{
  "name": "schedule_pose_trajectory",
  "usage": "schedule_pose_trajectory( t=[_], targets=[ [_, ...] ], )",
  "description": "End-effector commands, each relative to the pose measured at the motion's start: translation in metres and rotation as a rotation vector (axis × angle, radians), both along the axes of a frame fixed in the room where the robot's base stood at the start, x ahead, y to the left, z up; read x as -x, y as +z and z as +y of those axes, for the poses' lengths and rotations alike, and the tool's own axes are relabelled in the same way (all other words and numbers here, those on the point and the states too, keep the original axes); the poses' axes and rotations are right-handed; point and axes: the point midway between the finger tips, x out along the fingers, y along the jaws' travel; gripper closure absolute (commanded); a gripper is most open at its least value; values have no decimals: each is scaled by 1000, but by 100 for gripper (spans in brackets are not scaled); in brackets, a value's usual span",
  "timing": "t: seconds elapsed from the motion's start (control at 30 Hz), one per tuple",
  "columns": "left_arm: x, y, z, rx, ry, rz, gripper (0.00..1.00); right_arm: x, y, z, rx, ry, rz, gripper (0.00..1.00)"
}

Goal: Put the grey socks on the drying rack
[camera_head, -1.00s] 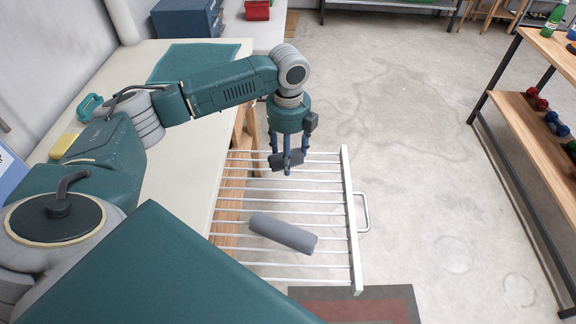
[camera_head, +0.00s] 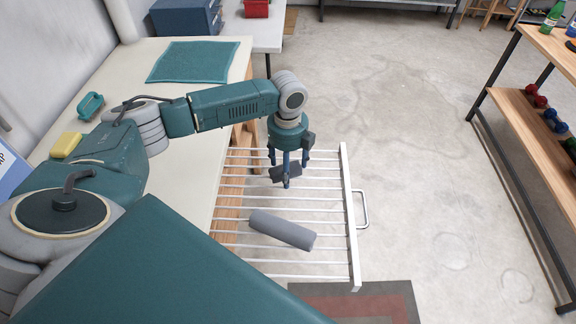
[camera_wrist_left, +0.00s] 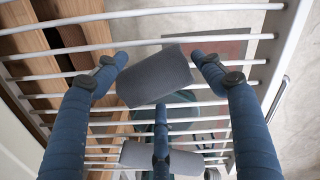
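One rolled grey sock (camera_head: 293,171) is between the three fingers of my left gripper (camera_head: 288,174), over the far part of the drying rack (camera_head: 350,215). In the left wrist view the sock (camera_wrist_left: 155,75) spans the gap between two fingers, with the third finger at its lower side. I cannot tell whether it touches the bars. A second grey sock (camera_head: 282,230) lies across the nearer bars, apart from the gripper. It also shows in the left wrist view (camera_wrist_left: 185,161), partly behind a finger. My right gripper is out of view.
The rack extends from the cream table (camera_head: 188,185), which holds a teal cloth (camera_head: 190,62), a yellow sponge (camera_head: 66,145) and a teal-handled item (camera_head: 90,106). A wooden shelf (camera_head: 540,130) with dumbbells stands at the right. The concrete floor between is clear.

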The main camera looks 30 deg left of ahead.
Motion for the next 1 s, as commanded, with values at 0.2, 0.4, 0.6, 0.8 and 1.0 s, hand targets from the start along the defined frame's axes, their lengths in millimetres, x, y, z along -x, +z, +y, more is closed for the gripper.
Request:
schedule_pose_trajectory(
  t=[0.2,0.4,0.6,0.8,1.0],
  targets=[
    [0,0,0,0,0,0,23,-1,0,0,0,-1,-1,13],
    [-1,7,0,0,0,-4,23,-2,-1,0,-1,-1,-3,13],
    [-2,42,0,1,-1,-6,23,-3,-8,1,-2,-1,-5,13],
    [-1,85,0,1,0,-5,23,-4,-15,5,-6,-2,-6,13],
    [0,114,0,0,0,-2,23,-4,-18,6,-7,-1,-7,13]
  ],
)
